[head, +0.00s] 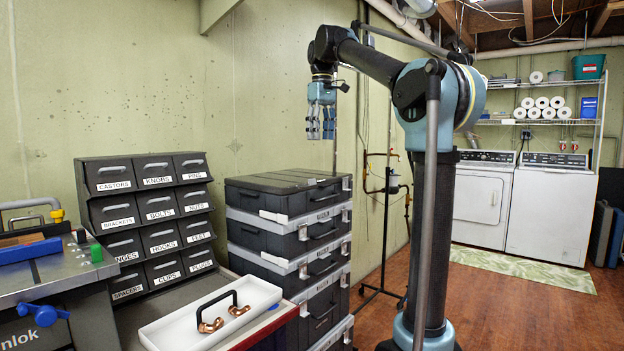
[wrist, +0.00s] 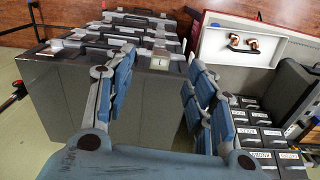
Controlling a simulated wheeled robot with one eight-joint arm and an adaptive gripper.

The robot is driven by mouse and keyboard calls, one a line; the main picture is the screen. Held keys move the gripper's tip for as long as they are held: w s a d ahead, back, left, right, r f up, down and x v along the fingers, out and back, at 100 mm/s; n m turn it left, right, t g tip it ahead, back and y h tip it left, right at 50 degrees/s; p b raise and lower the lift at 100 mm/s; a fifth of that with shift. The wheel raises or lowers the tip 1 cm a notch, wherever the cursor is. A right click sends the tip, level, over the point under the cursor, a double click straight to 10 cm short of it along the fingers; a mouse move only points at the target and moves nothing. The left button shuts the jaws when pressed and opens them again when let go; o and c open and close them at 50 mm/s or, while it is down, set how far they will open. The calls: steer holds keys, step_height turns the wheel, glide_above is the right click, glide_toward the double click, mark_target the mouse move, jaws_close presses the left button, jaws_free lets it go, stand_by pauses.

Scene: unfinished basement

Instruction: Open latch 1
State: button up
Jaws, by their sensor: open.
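A stack of dark grey cases (head: 270,200) with light grey trim stands against the wall. Each case has a handle on its front. Small light latch-like parts (head: 272,216) show on the front edges; I cannot tell which one is latch 1. My gripper (head: 321,136) hangs above the stack, fingers down, open and empty, touching nothing. In the wrist view my gripper (wrist: 160,85) has its fingers spread apart. Beyond them are the cases (wrist: 115,95) and a small pale square part (wrist: 161,57) on a case side. The fingers hide some of the cases.
A white tray (head: 185,327) with copper pipe fittings (head: 211,326) stands in front of the stack. Labelled drawers (head: 158,206) are to its left. A pipe stand (head: 384,220) is to its right. Open floor (head: 480,310) lies toward the washers.

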steer(key=w+a+r+n, duration=0.1)
steer(key=w+a+r, duration=0.1)
steer(key=a+r, duration=0.1)
step_height(320, 180, down, 18)
steer(key=shift+s+r, duration=0.15)
stand_by(0.6)
steer(key=shift+c, duration=0.6)
steer(key=c, duration=0.9)
